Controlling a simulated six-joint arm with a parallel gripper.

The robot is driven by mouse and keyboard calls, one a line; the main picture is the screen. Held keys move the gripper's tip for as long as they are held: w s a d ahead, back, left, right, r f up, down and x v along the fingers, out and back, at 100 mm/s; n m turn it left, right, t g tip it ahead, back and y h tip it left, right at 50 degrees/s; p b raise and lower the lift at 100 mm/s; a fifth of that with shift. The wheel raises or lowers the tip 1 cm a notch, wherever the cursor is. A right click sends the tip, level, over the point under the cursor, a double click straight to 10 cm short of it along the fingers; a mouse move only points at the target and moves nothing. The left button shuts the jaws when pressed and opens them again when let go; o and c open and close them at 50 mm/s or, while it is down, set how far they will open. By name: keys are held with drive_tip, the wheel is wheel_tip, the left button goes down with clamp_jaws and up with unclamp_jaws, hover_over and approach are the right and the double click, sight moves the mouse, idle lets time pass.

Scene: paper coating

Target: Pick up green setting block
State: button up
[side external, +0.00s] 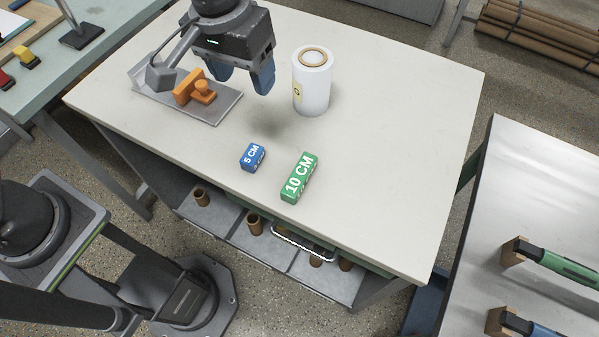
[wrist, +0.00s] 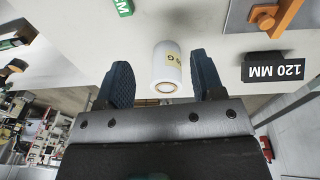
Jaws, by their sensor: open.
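The green setting block (side external: 299,178), marked 10 CM, lies on the pale table (side external: 400,130) near its front edge. In the wrist view only part of the green block (wrist: 123,6) shows, cut off at the top edge. My gripper (side external: 241,77) is open and empty, with its two blue fingers apart above the table. It is farther back and to the left of the green block, clear of it. In the wrist view the fingers (wrist: 163,82) stand apart, with a white roll showing between them in the picture.
A blue block (side external: 252,157) marked 5 CM sits just left of the green block. The white roll (side external: 312,85) stands upright right of my gripper. A grey plate (side external: 222,108) with an orange clamp-like part (side external: 196,88) lies left. The table's right side is clear.

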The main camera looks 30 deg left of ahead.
drive_tip(key=g, duration=0.1)
hover_over(300, 174)
wheel_tip(300, 174, down, 6)
drive_tip(key=f, duration=0.1)
drive_tip(key=shift+y, duration=0.3)
wheel_tip(300, 174, down, 14)
drive_tip(key=shift+r, duration=0.25)
drive_tip(key=c, duration=1)
drive_tip(key=shift+r, duration=0.15)
drive_tip(key=shift+c, duration=0.2)
